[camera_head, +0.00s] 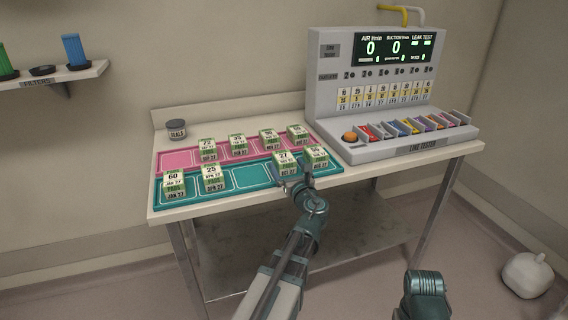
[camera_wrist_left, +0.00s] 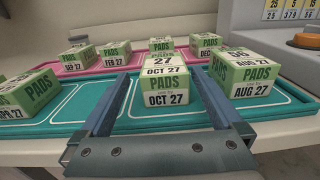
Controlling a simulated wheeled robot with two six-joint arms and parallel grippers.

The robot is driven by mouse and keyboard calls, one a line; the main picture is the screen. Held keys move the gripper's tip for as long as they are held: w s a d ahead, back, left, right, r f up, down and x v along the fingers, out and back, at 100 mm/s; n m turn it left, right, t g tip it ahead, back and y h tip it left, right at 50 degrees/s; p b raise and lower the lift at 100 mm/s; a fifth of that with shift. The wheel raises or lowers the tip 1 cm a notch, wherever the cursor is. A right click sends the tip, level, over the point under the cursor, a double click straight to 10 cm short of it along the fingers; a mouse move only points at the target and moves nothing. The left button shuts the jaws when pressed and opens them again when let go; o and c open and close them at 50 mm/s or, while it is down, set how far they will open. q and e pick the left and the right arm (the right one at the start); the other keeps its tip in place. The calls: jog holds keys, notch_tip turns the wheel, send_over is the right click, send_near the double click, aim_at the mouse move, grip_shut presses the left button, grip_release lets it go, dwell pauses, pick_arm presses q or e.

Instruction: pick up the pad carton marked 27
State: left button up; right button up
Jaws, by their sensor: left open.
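The pad carton marked 27 (camera_head: 285,159) is a small green and white box on the teal tray, near its right end. In the left wrist view the carton (camera_wrist_left: 166,84) sits upright and shows 27 on top and OCT 27 on its front. My left gripper (camera_head: 293,182) is open at the carton's near side. In the left wrist view the left gripper's fingers (camera_wrist_left: 160,88) reach forward on either side of the carton, with no visible grip on it. My right gripper is not seen.
Another carton (camera_wrist_left: 246,77), dated AUG 27, stands close on the right. Cartons marked 60 (camera_head: 174,182) and 25 (camera_head: 211,178) share the teal tray (camera_head: 250,178). Several cartons stand on the pink tray (camera_head: 180,158) behind. The line tester (camera_head: 372,90) rises at the right.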

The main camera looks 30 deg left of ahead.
aim_at(284, 156)
pick_arm(q)
jog(key=shift+w+a+r, duration=0.15)
jog(key=shift+w+a, duration=0.15)
jog(key=shift+w, duration=0.15)
jog(key=x, duration=0.3)
jog(key=shift+w+a+r+p, duration=0.1)
jog(key=shift+w+r+p, duration=0.1)
jog(key=shift+w+p, duration=0.15)
jog(key=shift+w+a, duration=0.2)
jog(key=shift+a, duration=0.1)
jog(key=c, duration=1.5)
jog(key=shift+r, duration=0.15)
